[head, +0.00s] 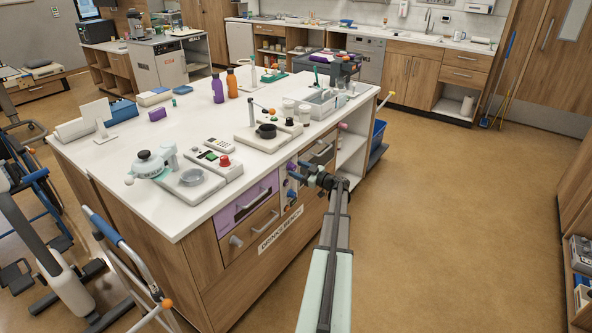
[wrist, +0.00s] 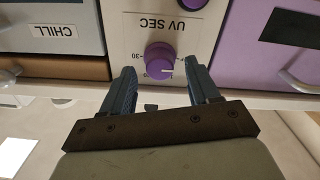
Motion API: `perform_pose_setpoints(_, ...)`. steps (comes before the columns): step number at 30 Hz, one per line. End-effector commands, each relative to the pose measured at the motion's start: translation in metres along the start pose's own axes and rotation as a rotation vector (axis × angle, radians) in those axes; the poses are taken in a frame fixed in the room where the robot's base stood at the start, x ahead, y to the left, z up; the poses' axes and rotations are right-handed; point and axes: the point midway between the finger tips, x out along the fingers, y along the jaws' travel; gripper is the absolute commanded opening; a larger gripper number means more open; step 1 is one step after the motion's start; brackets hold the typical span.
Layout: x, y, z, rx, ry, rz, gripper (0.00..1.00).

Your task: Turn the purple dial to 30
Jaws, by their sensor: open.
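The purple dial (wrist: 160,60) is on a pale panel marked "UV SEC", which appears upside down in the wrist view. Its white pointer line points toward the right of the picture. A "30" mark (wrist: 137,56) is printed to the left of the dial. My gripper (wrist: 160,76) is open, with one finger on each side of the dial's lower part; I cannot tell whether either touches it. In the head view my gripper (head: 306,172) is at the bench front, by the narrow control panel (head: 290,188).
Another purple round part (wrist: 192,3) shows at the top edge of the wrist view. A purple drawer front (wrist: 285,50) with a handle is on the right, and a "CHILL" label (wrist: 57,31) is on the left. Open floor (head: 450,200) lies right of the bench.

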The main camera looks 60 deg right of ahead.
Motion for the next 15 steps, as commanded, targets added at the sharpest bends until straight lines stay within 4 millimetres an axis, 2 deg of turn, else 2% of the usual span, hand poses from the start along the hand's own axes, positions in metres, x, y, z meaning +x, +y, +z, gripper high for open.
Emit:
perform_pose_setpoints(6,0.014,0.000,0.000,0.000,0.000,0.000,0.60)
perform_pose_setpoints(15,0.015,0.000,0.000,0.000,0.000,0.000,0.60)
